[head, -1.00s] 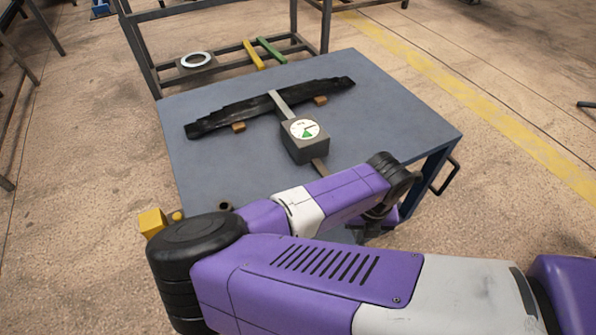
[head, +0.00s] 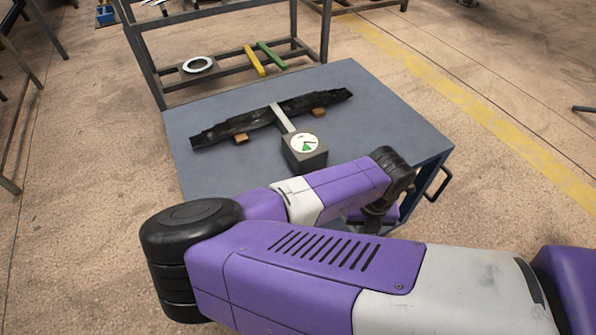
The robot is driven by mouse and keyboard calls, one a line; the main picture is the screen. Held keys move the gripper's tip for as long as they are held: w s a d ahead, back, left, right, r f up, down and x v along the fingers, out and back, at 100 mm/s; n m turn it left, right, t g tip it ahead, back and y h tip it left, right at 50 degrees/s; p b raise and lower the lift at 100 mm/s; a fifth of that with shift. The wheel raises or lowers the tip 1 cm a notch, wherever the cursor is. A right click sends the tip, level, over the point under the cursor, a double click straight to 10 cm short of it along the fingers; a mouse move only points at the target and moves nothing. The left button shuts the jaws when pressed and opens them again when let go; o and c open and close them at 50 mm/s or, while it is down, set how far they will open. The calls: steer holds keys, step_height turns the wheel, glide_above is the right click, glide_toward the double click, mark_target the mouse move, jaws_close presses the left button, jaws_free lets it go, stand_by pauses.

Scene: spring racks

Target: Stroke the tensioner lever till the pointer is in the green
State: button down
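The tensioner is a dark grey box (head: 306,161) with a round white dial (head: 304,142) on top, standing on the table. The dial has a green wedge at its lower part. A dark pointer line runs towards the upper right of the face and looks outside the green, but it is very small. A pale strap (head: 283,118) runs from the box over a black leaf spring (head: 255,120). The tensioner lever is hidden behind my purple arm, which crosses the near side of the table.
The spring rests on wooden blocks (head: 241,138) on the blue-grey table (head: 395,120). A black handle (head: 438,182) sticks out at the table's right side.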

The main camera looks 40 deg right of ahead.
step_height(320, 180, up, 10)
steer(key=p, duration=0.7)
steer(key=shift+s+f, duration=0.25)
steer(key=shift+w, duration=0.15)
step_height(320, 180, down, 19)
steer(key=b, duration=1.3)
step_height(320, 180, up, 19)
steer(key=p, duration=1.6)
